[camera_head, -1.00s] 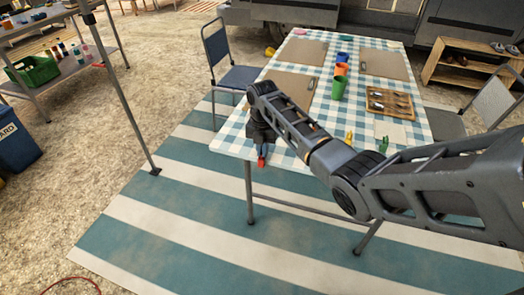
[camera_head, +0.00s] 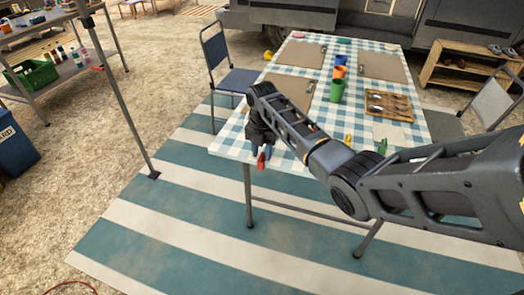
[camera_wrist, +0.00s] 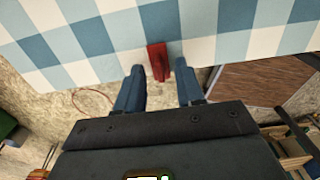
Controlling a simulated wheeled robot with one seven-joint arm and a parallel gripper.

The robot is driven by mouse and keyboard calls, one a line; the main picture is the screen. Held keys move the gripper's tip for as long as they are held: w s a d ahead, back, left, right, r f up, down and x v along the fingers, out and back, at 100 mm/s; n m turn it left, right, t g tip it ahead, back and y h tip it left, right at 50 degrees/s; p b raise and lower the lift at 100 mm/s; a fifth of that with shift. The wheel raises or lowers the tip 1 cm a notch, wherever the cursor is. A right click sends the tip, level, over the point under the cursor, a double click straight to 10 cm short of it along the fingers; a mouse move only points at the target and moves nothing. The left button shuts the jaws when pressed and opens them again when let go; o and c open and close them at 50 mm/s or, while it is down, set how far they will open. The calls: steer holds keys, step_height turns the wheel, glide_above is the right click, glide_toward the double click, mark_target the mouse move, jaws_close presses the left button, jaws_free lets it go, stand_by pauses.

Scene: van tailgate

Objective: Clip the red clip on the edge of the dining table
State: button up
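The red clip (camera_wrist: 157,62) sits at the near edge of the dining table, over the checked cloth's border, in the wrist view. In the head view the clip (camera_head: 261,161) shows at the near left part of the dining table (camera_head: 229,141). My gripper (camera_wrist: 160,72) is open. Its two blue fingers stand on either side of the clip's near end, with a gap on each side. In the head view my gripper (camera_head: 261,150) is partly hidden by its own wrist. How firmly the clip grips the edge cannot be told.
Cups (camera_head: 337,90), brown placemats (camera_head: 383,64) and a wooden cutlery tray (camera_head: 388,104) lie on the table. A blue chair (camera_head: 235,80) stands left of it. A thin metal pole (camera_head: 122,103) rises further left. The striped mat (camera_head: 170,225) in front is clear.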

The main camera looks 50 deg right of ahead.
mark_target(262, 154)
steer(key=shift+r, duration=3.9)
